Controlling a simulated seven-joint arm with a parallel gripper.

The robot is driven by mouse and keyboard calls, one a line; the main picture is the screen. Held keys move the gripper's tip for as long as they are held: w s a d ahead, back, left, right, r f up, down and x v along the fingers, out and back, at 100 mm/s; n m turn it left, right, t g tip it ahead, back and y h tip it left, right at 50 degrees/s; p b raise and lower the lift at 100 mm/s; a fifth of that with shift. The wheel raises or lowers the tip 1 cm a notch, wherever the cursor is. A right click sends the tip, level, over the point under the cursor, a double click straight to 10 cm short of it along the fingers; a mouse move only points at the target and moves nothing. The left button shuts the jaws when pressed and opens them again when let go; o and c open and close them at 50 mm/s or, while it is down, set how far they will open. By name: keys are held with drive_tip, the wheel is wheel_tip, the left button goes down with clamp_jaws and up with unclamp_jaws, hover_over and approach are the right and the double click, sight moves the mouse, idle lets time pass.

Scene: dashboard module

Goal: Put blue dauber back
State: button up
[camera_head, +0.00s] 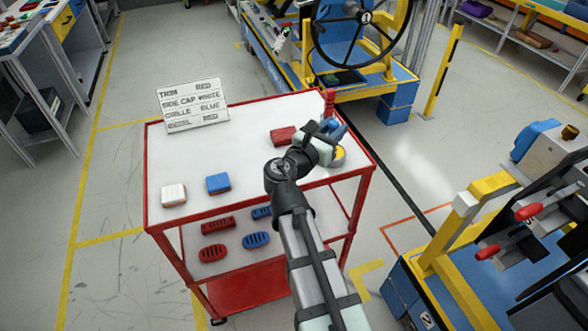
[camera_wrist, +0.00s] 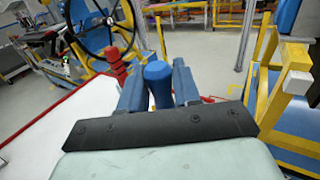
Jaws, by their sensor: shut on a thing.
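The blue dauber (camera_wrist: 158,84) stands between the two fingers of my gripper (camera_wrist: 158,90) in the wrist view. Its rounded top points away from the wrist, and its lower part is hidden behind the dark gripper plate. In the head view my gripper (camera_head: 334,128) is over the far right part of the cart top, with blue showing at its end. I cannot tell there what is finger and what is dauber, or whether the dauber touches the cart. A red ribbed dauber (camera_head: 329,102) stands at the far right corner; it also shows in the wrist view (camera_wrist: 116,66), just left of my fingers.
The white cart top (camera_head: 240,140) has a red rim. A red block (camera_head: 284,136) lies left of my gripper; a blue block (camera_head: 218,184) and white block (camera_head: 174,195) lie near the front left. A sign (camera_head: 193,105) stands at the back left. A steering-wheel station (camera_head: 362,20) is beyond.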

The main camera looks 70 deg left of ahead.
drive_tip(key=s+a+n+g+y, duration=0.4)
drive_tip(key=s+n+g+y, duration=0.3)
drive_tip(key=s+g, duration=0.15)
drive_tip(key=shift+t, duration=0.45)
drive_tip(key=shift+s+f, duration=0.1)
drive_tip(key=shift+f, duration=4.55)
drive_tip(key=shift+f, duration=0.15)
drive_tip(key=o, duration=1.1)
drive_tip(key=shift+c, duration=0.2)
drive_tip(key=shift+v, duration=3.8)
drive_tip(key=shift+r, duration=0.25)
